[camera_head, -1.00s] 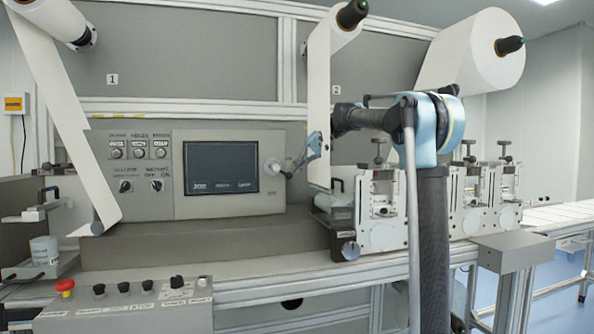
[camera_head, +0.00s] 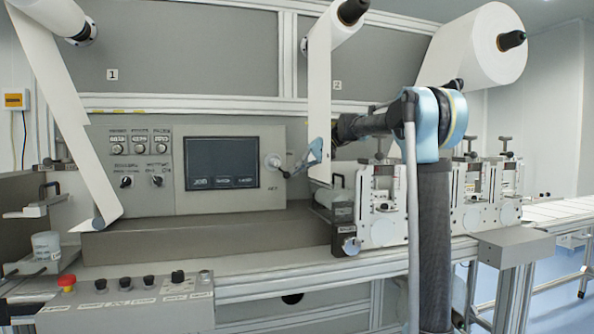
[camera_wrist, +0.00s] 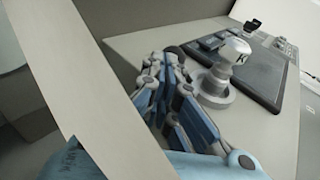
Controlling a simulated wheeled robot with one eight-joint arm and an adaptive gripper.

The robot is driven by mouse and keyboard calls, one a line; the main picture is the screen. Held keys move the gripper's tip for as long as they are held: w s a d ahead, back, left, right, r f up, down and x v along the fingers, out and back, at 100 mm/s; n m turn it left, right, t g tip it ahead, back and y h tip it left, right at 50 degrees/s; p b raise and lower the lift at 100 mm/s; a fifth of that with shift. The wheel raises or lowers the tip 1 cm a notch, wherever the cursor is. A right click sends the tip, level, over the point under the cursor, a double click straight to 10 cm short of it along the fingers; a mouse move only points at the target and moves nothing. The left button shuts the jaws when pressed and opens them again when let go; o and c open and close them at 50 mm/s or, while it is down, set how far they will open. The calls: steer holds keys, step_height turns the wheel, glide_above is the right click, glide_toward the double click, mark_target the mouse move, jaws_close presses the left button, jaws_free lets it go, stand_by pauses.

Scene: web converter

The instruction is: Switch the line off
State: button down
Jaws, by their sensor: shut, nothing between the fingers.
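The grey control panel (camera_head: 235,203) carries a dark screen (camera_head: 222,162) and, at its right edge, a pale round knob (camera_head: 272,161). In the wrist view the knob (camera_wrist: 228,60) stands out from a round base beside the screen (camera_wrist: 255,78). My gripper (camera_head: 288,171) is shut and empty, just right of the knob in the head view. In the wrist view my gripper (camera_wrist: 172,55) is left of the knob, very close; I cannot tell whether they touch. Small rotary switches (camera_head: 126,181) sit left of the screen. Their labels are too blurred to read.
A white web strip (camera_head: 319,100) hangs close by my gripper and crosses the wrist view (camera_wrist: 95,90). A lower console with a red button (camera_head: 67,281) and black knobs stands at front left. White roller units (camera_head: 382,205) stand to the right.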

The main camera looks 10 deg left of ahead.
steer(key=shift+s+a+f, duration=0.25)
steer(key=shift+a+f, duration=0.3)
steer(key=shift+f, duration=0.25)
steer(key=shift+s+a+f, duration=0.25)
steer(key=shift+a+f, duration=0.35)
steer(key=shift+f, duration=0.15)
steer(key=shift+s+a+f, duration=0.25)
steer(key=shift+a+f, duration=0.3)
steer(key=shift+f, duration=0.25)
steer(key=shift+r, duration=0.1)
